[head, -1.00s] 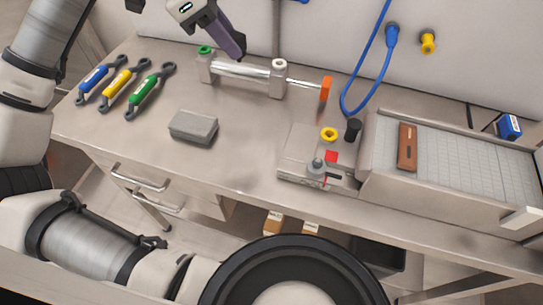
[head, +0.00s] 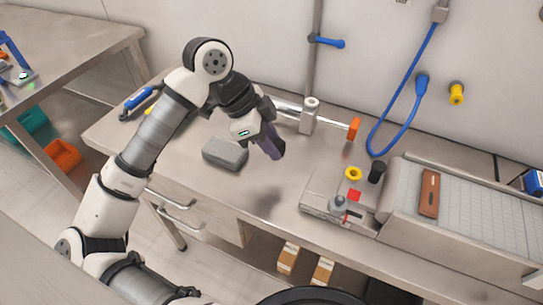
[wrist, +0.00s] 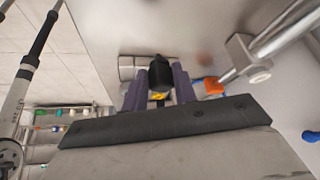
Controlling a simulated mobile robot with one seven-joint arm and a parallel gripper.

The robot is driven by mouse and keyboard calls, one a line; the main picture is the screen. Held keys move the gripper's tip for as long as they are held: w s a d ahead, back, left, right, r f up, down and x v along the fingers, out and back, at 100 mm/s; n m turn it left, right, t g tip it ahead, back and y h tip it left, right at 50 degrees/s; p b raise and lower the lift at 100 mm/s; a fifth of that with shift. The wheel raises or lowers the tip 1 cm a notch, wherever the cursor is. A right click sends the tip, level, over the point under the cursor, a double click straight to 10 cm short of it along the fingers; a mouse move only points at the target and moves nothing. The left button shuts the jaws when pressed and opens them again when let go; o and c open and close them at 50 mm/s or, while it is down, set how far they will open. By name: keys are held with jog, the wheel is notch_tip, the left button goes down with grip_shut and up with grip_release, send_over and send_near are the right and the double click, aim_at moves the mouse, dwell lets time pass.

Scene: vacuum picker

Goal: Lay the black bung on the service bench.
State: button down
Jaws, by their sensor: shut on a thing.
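My gripper (head: 276,150) has purple fingers and is shut on the black bung. In the wrist view the bung (wrist: 160,73) is a dark, rounded piece between the two fingers (wrist: 158,88). In the head view it is hard to tell apart from the dark fingertips. The gripper points down over the steel service bench (head: 262,200), just right of a grey block. A gap to the bench top seems to remain, but its height is hard to judge.
The grey block (head: 225,153) lies left of the gripper. The metal cylinder with an orange-tipped rod (head: 354,128) is behind. A fixture with a yellow ring (head: 353,173) and black knob (head: 377,171) stands right, beside a conveyor-like bed (head: 480,210). The bench front between is clear.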

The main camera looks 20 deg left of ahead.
jog(key=shift+f+p, duration=0.3)
jog(key=shift+f, duration=2.6)
jog(key=shift+f+b, duration=0.25)
jog(key=shift+b, duration=0.05)
jog(key=c, duration=1.1)
grip_release()
jog(key=shift+r, duration=0.1)
jog(key=shift+r, duration=0.15)
jog(key=b+v, duration=0.2)
jog(key=v, duration=1)
